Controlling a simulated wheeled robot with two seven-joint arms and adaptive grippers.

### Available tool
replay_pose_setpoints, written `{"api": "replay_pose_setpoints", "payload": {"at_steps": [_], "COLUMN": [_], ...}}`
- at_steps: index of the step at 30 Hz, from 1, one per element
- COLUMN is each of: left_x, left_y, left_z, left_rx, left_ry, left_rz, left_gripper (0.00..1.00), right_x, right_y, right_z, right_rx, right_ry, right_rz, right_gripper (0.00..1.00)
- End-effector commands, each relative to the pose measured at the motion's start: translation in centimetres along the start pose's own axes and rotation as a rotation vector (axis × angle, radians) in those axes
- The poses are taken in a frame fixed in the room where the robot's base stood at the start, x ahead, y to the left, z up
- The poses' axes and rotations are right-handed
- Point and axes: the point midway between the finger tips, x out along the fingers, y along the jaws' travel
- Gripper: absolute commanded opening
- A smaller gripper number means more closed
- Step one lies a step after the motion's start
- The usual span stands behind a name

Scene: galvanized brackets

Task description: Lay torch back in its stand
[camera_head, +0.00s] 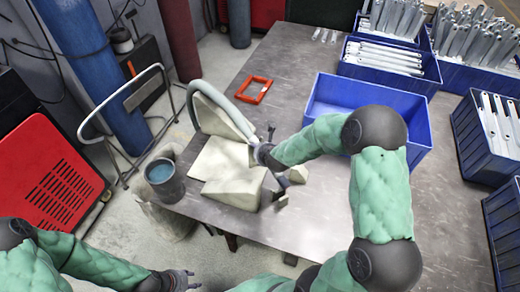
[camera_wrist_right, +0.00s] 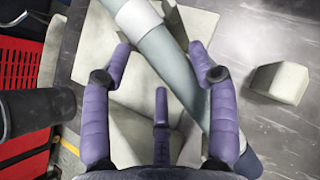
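The torch is a pale grey-blue tube; its hose-like curved part (camera_head: 222,103) arcs over the stand in the head view. In the right wrist view the torch (camera_wrist_right: 168,55) runs diagonally beneath my fingers. The stand (camera_head: 215,158) is beige, with a flat plate and raised blocks, at the table's left edge; its plate also shows in the right wrist view (camera_wrist_right: 92,45). My right gripper (camera_head: 268,152) is over the stand. In its wrist view its purple fingers (camera_wrist_right: 158,58) are spread, with the torch between and below them. My left gripper (camera_head: 182,280) is low, off the table; its finger opening is unclear.
A small beige block (camera_head: 298,174) lies right of the stand. A bucket of blue liquid (camera_head: 162,180) stands left of the table. A red frame (camera_head: 253,90) lies behind. A blue bin (camera_head: 325,95) and bracket-filled bins (camera_head: 384,58) occupy the back and right.

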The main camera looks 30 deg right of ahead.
Motion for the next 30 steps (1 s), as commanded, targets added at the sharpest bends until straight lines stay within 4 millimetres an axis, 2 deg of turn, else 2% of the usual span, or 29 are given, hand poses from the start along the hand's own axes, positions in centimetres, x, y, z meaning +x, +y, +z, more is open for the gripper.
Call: {"api": "replay_pose_setpoints", "payload": {"at_steps": [7, 11, 24, 30], "left_x": [0.0, 0.0, -0.1, -0.1], "left_y": [0.0, 0.0, 0.0, 0.0], "left_z": [0.0, 0.0, 0.0, 0.0], "left_rx": [0.0, 0.0, 0.0, 0.0], "left_ry": [0.0, 0.0, 0.0, 0.0], "left_rz": [0.0, 0.0, 0.0, 0.0], "left_gripper": [0.4, 0.4, 0.4, 0.4], "right_x": [-0.2, -1.1, -8.3, -11.0], "right_y": [-0.1, -0.1, -0.1, -0.1], "right_z": [0.3, 0.5, 0.5, 0.3], "right_rx": [-0.001, -0.001, -0.001, 0.0], "right_ry": [-0.006, -0.009, -0.011, -0.007], "right_rz": [-0.002, -0.003, -0.003, -0.003], "right_gripper": [0.59, 0.59, 0.59, 0.59]}}
